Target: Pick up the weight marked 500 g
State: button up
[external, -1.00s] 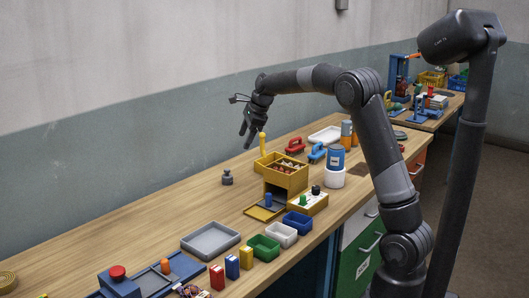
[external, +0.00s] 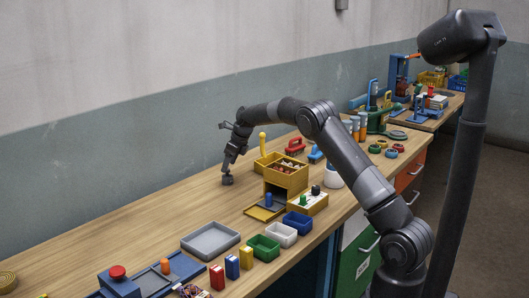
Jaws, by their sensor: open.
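A small dark grey weight (external: 227,181) with a knob on top stands upright on the wooden bench, left of the yellow box. Its marking is too small to read. My gripper (external: 227,170) is open and points down at the weight's top. The fingertips are at the knob, and I cannot tell whether they touch it. The fingers hide the upper part of the weight.
A yellow box (external: 286,176) with small parts stands to the right, with a yellow upright handle (external: 263,142) behind it. A grey tray (external: 210,240) and small coloured bins lie in front. The bench (external: 130,215) left of the weight is clear.

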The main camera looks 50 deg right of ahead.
aim_at(227, 173)
jog(key=x, duration=0.5)
jog(key=shift+s+f, duration=0.3)
jog(key=shift+f, duration=0.05)
jog(key=c, duration=1.3)
jog(key=shift+c, duration=0.8)
jog(key=shift+r, duration=0.15)
